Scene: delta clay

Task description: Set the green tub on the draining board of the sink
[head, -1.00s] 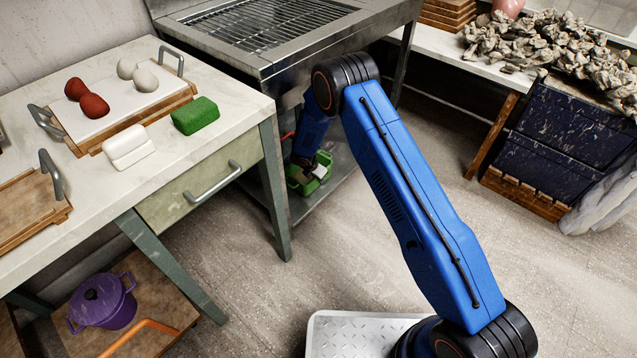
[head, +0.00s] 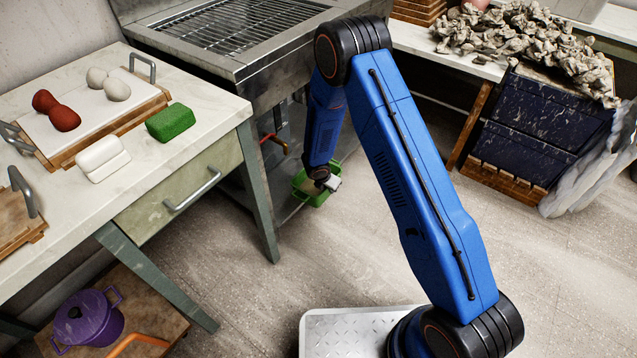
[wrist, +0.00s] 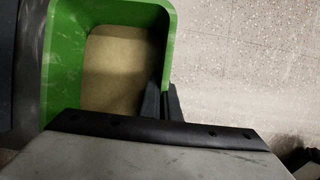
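The green tub (head: 318,199) is low down, by the front edge of the metal unit's lower shelf, partly hidden behind my arm. In the wrist view the tub (wrist: 57,70) is upright and open-topped, with a tan inside bottom. My gripper (wrist: 163,100) has one dark finger inside the tub's right wall and one outside, closed on that wall. In the head view my gripper (head: 328,183) is at the tub's rim. The metal unit (head: 250,75) above has a barred, grate-like top (head: 245,25); no basin is clearly visible, so I cannot tell which part is the draining board.
A red-handled valve (head: 273,144) sits under the unit's top, near my forearm. The left table (head: 190,80) holds a green block (head: 170,122), a white block (head: 102,158) and a tray (head: 75,150) with round pieces. Open floor lies right of the tub.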

